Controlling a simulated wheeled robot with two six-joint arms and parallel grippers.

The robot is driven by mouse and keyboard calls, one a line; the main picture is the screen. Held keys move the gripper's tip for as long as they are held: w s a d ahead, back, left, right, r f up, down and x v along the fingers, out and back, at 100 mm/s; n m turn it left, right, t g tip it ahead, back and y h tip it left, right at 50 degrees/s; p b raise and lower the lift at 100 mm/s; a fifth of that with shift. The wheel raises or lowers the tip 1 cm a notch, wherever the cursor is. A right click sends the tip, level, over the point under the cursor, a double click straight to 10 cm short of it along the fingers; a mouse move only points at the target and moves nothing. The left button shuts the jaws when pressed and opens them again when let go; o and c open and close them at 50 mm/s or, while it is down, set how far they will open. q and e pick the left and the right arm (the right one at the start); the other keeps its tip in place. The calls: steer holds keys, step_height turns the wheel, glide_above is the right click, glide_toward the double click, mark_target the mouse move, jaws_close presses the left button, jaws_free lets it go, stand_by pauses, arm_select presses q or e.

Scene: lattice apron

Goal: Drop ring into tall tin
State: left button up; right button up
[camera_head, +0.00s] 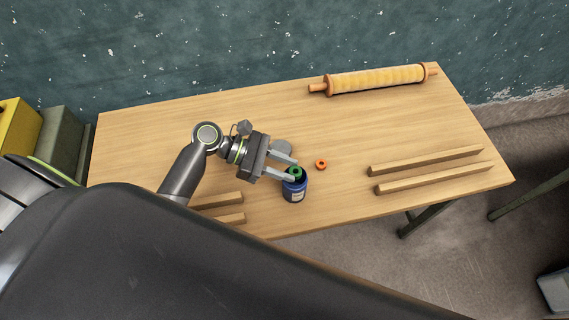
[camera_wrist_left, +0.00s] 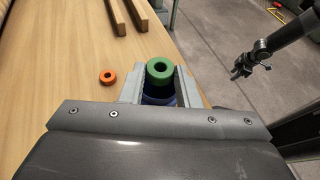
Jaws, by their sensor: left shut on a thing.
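A green ring (camera_head: 296,173) is held between the fingertips of my left gripper (camera_head: 292,170), which is shut on it. The ring also shows between the fingers in the left wrist view (camera_wrist_left: 160,71). A dark blue tin (camera_head: 295,192) with a pale label stands upright on the table near its front edge. The ring is over the tin's mouth; its exact height above the rim is hard to tell. The tin is mostly hidden by the ring and gripper in the left wrist view. My right gripper (camera_wrist_left: 237,72) shows small and off the table there; its jaws are unclear.
A smaller orange ring (camera_head: 321,164) lies on the wooden table (camera_head: 330,220) right of the tin. Two wooden strips (camera_head: 430,161) (camera_head: 435,178) lie at right, two more at left. A yellow roller (camera_head: 378,79) lies at the back.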

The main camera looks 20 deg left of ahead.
stand_by(0.4)
arm_select(q)
steer(key=o, duration=1)
steer(key=shift+o, duration=0.2)
steer(key=shift+a, duration=0.1)
steer(key=b+v, duration=0.2)
steer(key=v, duration=1.5)
steer(key=shift+b, duration=0.3)
steer(key=shift+s+r, duration=0.1)
